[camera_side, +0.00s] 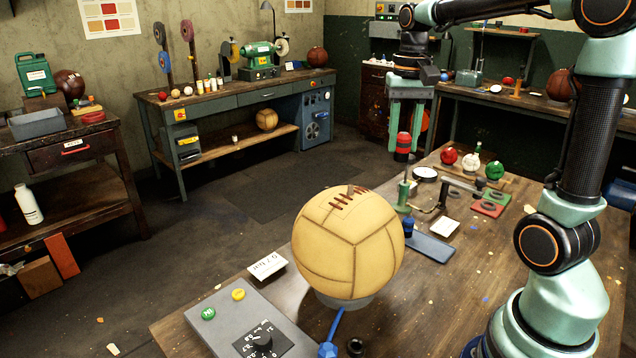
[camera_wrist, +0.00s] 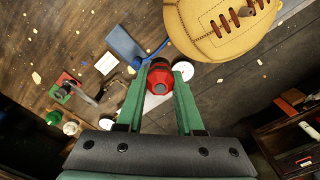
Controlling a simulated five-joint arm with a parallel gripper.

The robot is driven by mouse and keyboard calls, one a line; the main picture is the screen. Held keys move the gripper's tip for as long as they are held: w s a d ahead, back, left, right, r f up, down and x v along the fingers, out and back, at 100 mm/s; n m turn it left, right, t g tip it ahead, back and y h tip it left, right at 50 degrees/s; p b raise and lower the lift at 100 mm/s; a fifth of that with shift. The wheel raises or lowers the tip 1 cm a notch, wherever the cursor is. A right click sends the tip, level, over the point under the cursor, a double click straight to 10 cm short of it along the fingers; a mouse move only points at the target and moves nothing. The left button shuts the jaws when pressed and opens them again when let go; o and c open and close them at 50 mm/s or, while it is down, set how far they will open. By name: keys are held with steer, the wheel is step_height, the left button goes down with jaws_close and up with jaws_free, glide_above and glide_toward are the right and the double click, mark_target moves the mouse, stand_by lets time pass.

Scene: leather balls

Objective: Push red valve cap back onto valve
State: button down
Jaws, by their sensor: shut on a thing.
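The tan leather ball (camera_side: 348,245) rests on a round stand near the front of the bench, its brown laces (camera_side: 350,198) on top. In the wrist view the ball (camera_wrist: 215,42) is at the upper right, with a small dark stub that looks like the valve (camera_wrist: 246,11) beside the laces. My gripper (camera_wrist: 160,68) is shut on the red valve cap (camera_wrist: 160,78), which has a dark end. In the side view the cap (camera_side: 403,143) hangs below my green fingers, behind and right of the ball, apart from it and higher than its top.
Small red, white and green balls (camera_side: 495,169) stand on a rack behind. A grey control box (camera_side: 225,318) is at front left.

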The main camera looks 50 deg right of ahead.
steer(key=w+a+r+n, duration=0.1)
steer(key=a+r+n, duration=0.15)
steer(key=a, duration=0.45)
steer(key=w+a+r+n, duration=0.1)
steer(key=a+r+n, duration=0.15)
steer(key=a, duration=0.45)
steer(key=shift+m, duration=0.3)
steer(key=shift+d+f, duration=0.15)
steer(key=shift+f, duration=1.05)
steer(key=shift+d+f, duration=0.1)
steer(key=shift+f, duration=1.1)
steer(key=shift+f, duration=1.45)
steer(key=shift+c, duration=2.3)
jaws_free()
steer(key=shift+r, duration=0.1)
step_height(320, 180, up, 12)
steer(key=shift+s, duration=0.1)
